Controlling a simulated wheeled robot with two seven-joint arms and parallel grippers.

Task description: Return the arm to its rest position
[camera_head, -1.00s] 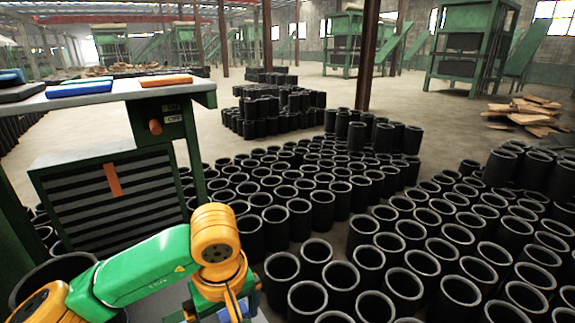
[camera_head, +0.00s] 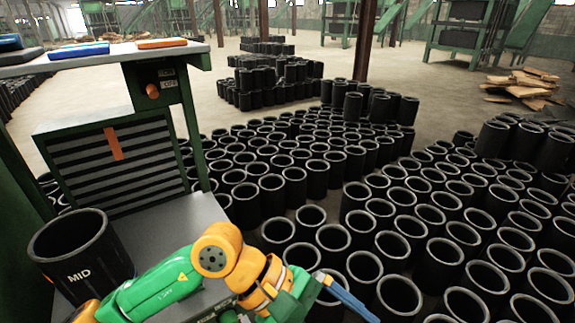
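One of my arms, green and orange, comes in from the lower left. I take it for the left one. Its wrist is bent to the right, and its gripper (camera_head: 345,297) shows as a blue finger pointing to the lower right. The finger gap is not clear, and I see nothing held. A black rubber sleeve (camera_head: 82,255) marked "MID" stands upright at the lower left on the grey shelf (camera_head: 170,235) of the green machine, behind and left of the arm. It is apart from the gripper. My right gripper is not in view.
The green machine (camera_head: 110,160) has a slatted front and a grey top (camera_head: 110,55) with blue and orange flat pieces. Many black sleeves (camera_head: 420,235) stand close together on the floor to the right. Wooden boards (camera_head: 520,85) lie at the back right.

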